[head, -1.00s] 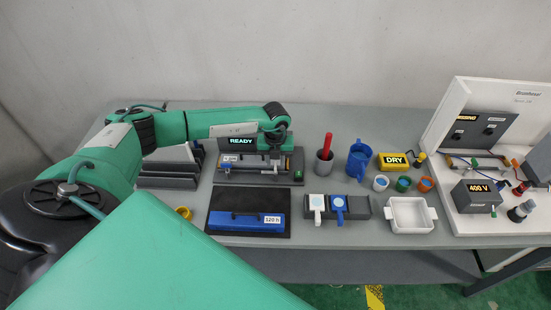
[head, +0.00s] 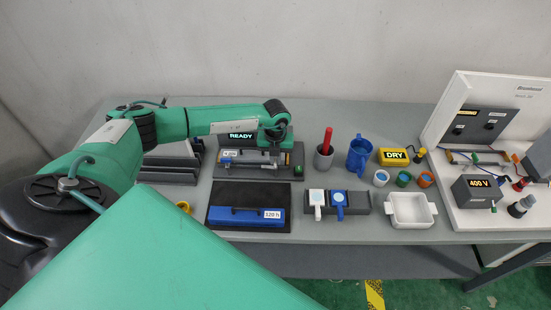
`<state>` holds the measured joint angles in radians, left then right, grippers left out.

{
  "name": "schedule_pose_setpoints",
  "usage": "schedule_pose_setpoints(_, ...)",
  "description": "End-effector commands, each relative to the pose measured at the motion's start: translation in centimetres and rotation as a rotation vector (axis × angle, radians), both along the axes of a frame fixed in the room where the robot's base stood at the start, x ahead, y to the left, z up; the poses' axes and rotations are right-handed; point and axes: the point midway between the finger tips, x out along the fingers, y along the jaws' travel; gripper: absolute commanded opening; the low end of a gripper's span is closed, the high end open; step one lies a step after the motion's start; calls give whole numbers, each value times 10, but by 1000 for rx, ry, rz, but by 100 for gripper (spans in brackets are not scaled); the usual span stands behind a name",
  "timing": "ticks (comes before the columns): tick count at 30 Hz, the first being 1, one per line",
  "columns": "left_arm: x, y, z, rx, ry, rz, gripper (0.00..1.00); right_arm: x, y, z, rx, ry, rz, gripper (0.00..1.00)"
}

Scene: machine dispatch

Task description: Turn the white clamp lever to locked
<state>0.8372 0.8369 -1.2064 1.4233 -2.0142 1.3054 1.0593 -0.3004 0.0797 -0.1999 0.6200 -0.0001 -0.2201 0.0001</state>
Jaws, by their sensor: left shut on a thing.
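A white lever (head: 317,203) with a square head sits on a dark block in front of the grey cup; its handle points toward the table's front edge. A blue lever (head: 338,204) sits beside it on the right, pointing the same way. My left gripper (head: 272,146) is to the left of and behind these levers, over the machine (head: 231,171) with the READY display. It is apart from the white lever and shut on a part at that machine; my own wrist hides its fingertips and most of what it holds. My right gripper is not in view.
A black mat with a blue case (head: 246,218) lies in front of the machine. A white tray (head: 411,224) stands right of the levers.

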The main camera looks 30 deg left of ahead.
Motion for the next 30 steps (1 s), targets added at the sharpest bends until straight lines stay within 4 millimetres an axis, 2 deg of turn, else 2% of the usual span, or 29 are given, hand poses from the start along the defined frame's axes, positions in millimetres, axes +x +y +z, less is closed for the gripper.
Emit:
schedule_pose_setpoints(8,2,1,-4,0,-5,-178,0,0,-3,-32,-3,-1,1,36)
schedule_pose_setpoints(30,2,1,-4,1,-7,-877,0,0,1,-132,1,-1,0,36)
